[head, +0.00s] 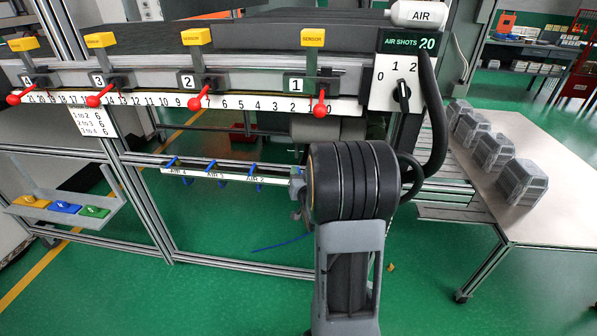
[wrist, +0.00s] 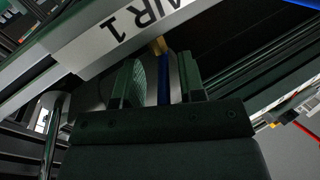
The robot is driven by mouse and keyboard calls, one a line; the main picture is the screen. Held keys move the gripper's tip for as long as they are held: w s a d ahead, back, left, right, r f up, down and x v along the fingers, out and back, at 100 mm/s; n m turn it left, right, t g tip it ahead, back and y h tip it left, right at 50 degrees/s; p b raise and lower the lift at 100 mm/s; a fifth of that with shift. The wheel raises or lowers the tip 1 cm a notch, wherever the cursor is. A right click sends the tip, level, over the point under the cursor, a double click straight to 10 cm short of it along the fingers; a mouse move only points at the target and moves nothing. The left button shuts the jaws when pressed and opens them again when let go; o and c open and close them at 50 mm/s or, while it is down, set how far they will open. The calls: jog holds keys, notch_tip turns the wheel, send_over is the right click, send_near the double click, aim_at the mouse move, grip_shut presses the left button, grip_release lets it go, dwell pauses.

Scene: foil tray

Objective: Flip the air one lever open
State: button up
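The air one lever is the blue bar (wrist: 164,78) beside the white label strip reading "AIR 1" (wrist: 110,38) in the wrist view. A brass-coloured piece (wrist: 159,46) shows at its far end. My gripper (wrist: 164,84) is open, with one finger on each side of the lever. The right finger looks close to the lever; I cannot tell whether it touches. A gap shows on the left. In the head view my arm hides this lever and most of my gripper. The white strip (head: 232,179) there carries other blue levers (head: 211,166) by the labels AIR 4, AIR 3 and AIR 2.
Above the strip runs a conveyor frame with red-knobbed levers (head: 320,109) and yellow sensor blocks (head: 313,38). An air shots dial (head: 403,90) sits at the upper right. Grey parts (head: 521,181) stand on a table (head: 560,206) at right. Green floor lies below.

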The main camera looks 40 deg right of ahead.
jog(key=shift+w+a, duration=0.1)
jog(key=shift+a, duration=0.05)
jog(key=shift+c, duration=0.7)
grip_shut()
